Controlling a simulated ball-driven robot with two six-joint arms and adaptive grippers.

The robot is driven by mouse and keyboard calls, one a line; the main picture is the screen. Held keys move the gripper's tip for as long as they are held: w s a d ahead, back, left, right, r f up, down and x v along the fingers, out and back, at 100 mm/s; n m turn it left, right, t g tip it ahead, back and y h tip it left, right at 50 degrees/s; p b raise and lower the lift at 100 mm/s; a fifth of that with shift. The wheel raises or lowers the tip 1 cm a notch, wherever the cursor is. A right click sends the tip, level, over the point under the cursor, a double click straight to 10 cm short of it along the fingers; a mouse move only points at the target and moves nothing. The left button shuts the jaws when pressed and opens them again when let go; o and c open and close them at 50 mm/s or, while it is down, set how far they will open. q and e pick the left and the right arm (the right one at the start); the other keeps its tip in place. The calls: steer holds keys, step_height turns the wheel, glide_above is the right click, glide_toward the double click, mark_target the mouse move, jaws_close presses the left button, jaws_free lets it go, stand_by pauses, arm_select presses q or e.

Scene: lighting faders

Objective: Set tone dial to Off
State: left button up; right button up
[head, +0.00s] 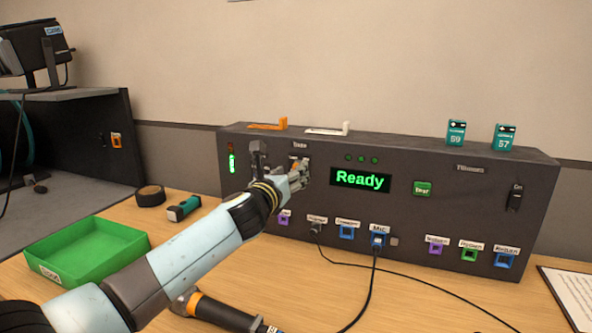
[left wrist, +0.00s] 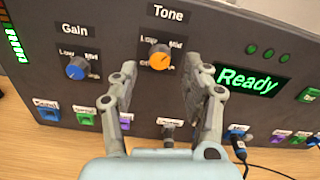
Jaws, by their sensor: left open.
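The tone dial (left wrist: 159,58) is an orange round knob under the "Tone" label on the dark panel in the left wrist view. Low and Mid are printed above it; the lower labels are partly covered by the knob. Its pointer setting is too small to read surely. My left gripper (left wrist: 162,72) is open, its two fingers apart on either side of the dial. I cannot tell whether they touch it. In the head view my left gripper (head: 300,174) is at the panel front and hides the dial. My right gripper is not in view.
A blue gain dial (left wrist: 76,68) sits left of the tone dial. The display (head: 361,180) reads Ready. Labelled sockets line the panel's lower edge, with cables plugged in. A green tray (head: 135,238), black tape roll (head: 151,196) and teal-black device (head: 184,208) lie on the table.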

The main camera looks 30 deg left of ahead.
arm_select(q)
steer(key=x, duration=0.3)
steer(key=shift+w+b, duration=0.3)
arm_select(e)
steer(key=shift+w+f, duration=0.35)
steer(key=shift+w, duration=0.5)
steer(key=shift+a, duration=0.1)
arm_select(q)
steer(key=c, duration=0.5)
jaws_close()
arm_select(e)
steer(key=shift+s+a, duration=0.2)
